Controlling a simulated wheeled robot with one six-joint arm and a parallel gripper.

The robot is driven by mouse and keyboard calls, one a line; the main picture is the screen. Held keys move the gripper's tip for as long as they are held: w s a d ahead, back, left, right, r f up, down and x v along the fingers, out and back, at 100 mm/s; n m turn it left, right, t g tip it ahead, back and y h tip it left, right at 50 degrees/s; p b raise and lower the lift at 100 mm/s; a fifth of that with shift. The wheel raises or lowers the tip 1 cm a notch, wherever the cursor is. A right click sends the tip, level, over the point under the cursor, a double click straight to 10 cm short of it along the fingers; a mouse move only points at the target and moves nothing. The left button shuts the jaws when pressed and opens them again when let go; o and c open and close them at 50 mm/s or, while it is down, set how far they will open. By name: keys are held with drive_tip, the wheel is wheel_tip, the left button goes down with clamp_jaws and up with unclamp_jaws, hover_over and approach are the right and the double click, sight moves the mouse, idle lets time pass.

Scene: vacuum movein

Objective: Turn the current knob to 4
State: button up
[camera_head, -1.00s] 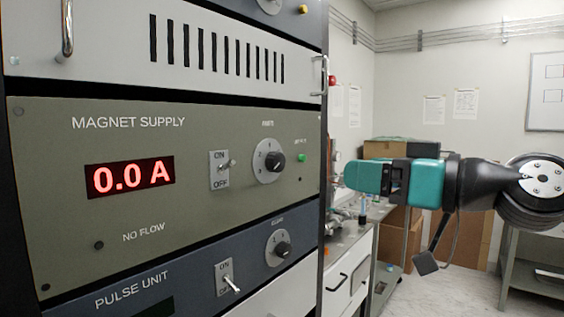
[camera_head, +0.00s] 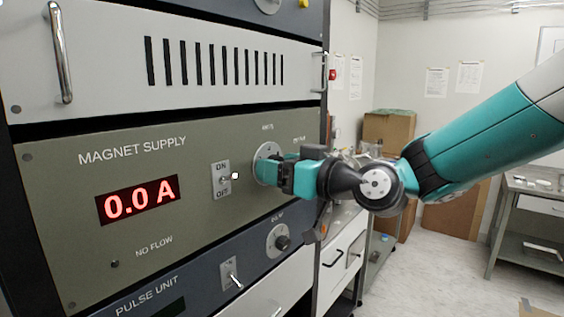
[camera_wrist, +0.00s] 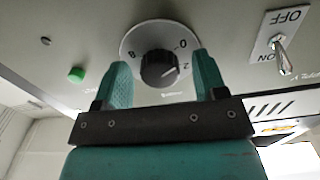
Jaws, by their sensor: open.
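The current knob (camera_wrist: 158,68) is dark and round on a pale dial plate (camera_wrist: 128,43) with 0, 2 and 8 readable in the wrist view. A pale mark on it lies on the side toward the 2; its exact setting is unclear. In the head view the dial plate (camera_head: 264,153) shows on the magnet supply panel (camera_head: 70,215), but my gripper hides the knob. My gripper (camera_head: 272,172) faces the panel. In the wrist view my gripper (camera_wrist: 161,62) is open, with one teal finger on each side of the knob; contact is not visible. The red display (camera_head: 138,199) reads 0.0 A.
A toggle switch (camera_head: 233,176) stands left of the dial; its lever (camera_wrist: 283,58) sticks out in the wrist view. A green button (camera_wrist: 76,74) is on the dial's other side. The pulse unit (camera_head: 180,283) below has its own knob (camera_head: 282,242) and switch (camera_head: 233,279).

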drive_tip(key=c, duration=0.9)
drive_tip(key=shift+m, duration=0.3)
drive_tip(key=shift+m+p, duration=2.8)
drive_tip(key=shift+m, duration=8.7)
